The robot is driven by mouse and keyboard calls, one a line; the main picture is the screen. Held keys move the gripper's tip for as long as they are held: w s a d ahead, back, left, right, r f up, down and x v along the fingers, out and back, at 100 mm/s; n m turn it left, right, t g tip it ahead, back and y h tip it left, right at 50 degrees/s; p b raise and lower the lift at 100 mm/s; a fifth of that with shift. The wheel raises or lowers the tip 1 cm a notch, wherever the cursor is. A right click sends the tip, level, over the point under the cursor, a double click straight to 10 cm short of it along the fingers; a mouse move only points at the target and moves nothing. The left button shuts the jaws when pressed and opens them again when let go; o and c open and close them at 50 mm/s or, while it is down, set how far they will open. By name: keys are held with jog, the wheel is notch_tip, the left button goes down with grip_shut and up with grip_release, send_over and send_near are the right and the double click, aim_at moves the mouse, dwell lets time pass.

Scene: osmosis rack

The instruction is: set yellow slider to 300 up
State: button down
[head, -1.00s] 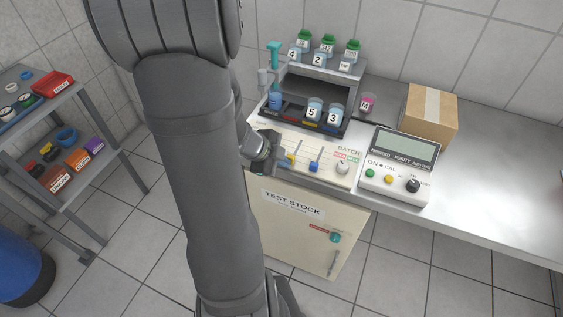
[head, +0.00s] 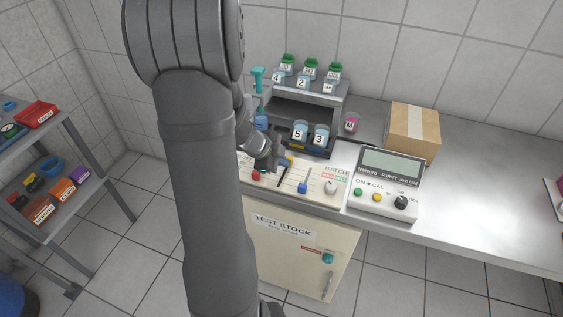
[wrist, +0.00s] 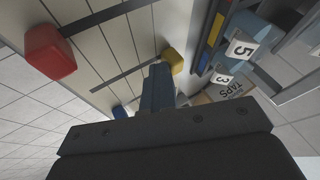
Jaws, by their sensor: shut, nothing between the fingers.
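The yellow slider (head: 288,160) is at the upper end of its dark slot on the pale control panel (head: 318,178), on the side towards the bottle rack. It also shows in the wrist view (wrist: 173,61). My gripper (wrist: 157,85) is shut and empty, its tip right beside the yellow slider; I cannot tell whether they touch. In the head view my gripper (head: 275,158) partly covers the slider's surroundings. The red slider (head: 257,176) and blue slider (head: 302,188) sit lower on the panel. The scale marks are too small to read.
A dark rack (head: 300,112) with numbered cups and green-capped bottles stands behind the panel. The bench to the right is mostly clear.

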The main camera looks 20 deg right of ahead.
jog(key=s+a, duration=0.3)
jog(key=shift+a+r, duration=0.1)
jog(key=shift+r, duration=0.05)
jog(key=v, duration=0.9)
jog(key=shift+r, duration=0.25)
jog(key=shift+a, duration=0.1)
jog(key=x, duration=0.9)
jog(key=shift+f, duration=0.1)
jog(key=shift+w+d+f, duration=0.15)
jog(key=shift+w+d, duration=0.35)
jog(key=shift+d, duration=0.1)
jog(key=shift+w+d+f, duration=0.15)
jog(key=shift+w+d, duration=0.35)
jog(key=shift+d, duration=0.05)
jog(key=shift+w+d, duration=0.4)
jog(key=shift+d, duration=0.05)
jog(key=c, duration=2.1)
grip_release()
